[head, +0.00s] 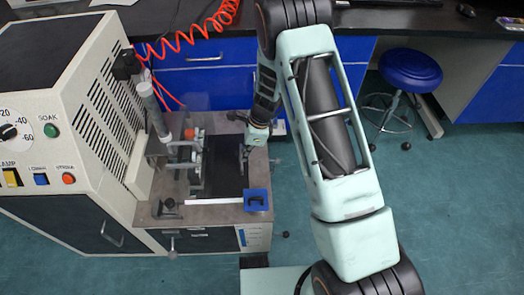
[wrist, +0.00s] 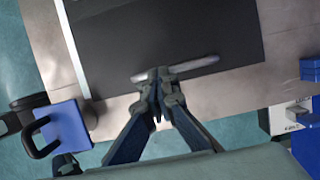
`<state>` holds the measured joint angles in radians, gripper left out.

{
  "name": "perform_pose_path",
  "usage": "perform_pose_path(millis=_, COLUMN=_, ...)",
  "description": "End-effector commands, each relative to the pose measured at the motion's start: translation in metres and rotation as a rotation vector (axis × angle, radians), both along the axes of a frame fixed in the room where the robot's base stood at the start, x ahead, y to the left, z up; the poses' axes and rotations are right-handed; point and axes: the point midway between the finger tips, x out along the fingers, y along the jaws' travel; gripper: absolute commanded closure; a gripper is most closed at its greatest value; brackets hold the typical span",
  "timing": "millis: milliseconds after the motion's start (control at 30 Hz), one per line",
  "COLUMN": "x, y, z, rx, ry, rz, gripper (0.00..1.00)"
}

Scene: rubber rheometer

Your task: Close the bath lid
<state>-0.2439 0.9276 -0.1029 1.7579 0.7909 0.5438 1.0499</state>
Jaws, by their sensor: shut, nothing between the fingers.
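The bath lid (head: 228,172) appears as a dark flat panel in the metal top of the rheometer bench. In the wrist view the dark panel (wrist: 165,35) fills the upper middle, with a slim grey handle bar (wrist: 195,67) near its lower edge. My gripper (wrist: 157,88) is shut and empty, its fingertips overlapping the middle of the bar in the picture. Whether they touch it I cannot tell. In the head view my gripper (head: 243,160) is at the panel's right edge. My fingers hide the middle of the bar.
A blue block with a dark loop (wrist: 64,133) stands at the bench corner; the head view shows it too (head: 257,199). A white strip (head: 213,201) lies in front of the panel. Clamps and a vertical cylinder (head: 153,110) stand left of it. A blue stool (head: 410,69) is far right.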

Motion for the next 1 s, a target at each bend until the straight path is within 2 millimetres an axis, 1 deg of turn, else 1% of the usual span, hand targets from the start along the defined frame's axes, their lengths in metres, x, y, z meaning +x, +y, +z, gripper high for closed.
perform_pose_path(millis=33, x=-0.001, y=0.007, z=0.000, rx=0.000, ry=0.002, rz=0.004, gripper=1.00)
perform_pose_path(millis=100, x=-0.001, y=0.014, z=0.000, rx=0.000, ry=0.003, rz=0.002, gripper=1.00)
perform_pose_path(millis=200, x=-0.001, y=0.019, z=-0.001, rx=-0.001, ry=0.002, rz=0.001, gripper=1.00)
perform_pose_path(millis=633, x=0.000, y=0.019, z=-0.002, rx=-0.002, ry=0.001, rz=-0.001, gripper=1.00)
perform_pose_path(millis=767, x=0.001, y=0.013, z=0.001, rx=-0.002, ry=0.002, rz=-0.002, gripper=1.00)
perform_pose_path(millis=867, x=0.002, y=0.001, z=0.005, rx=-0.001, ry=0.001, rz=-0.002, gripper=1.00)
perform_pose_path(millis=967, x=0.005, y=-0.017, z=0.010, rx=0.000, ry=-0.001, rz=-0.001, gripper=1.00)
perform_pose_path(millis=1000, x=0.006, y=-0.016, z=0.026, rx=0.001, ry=-0.005, rz=0.004, gripper=1.00)
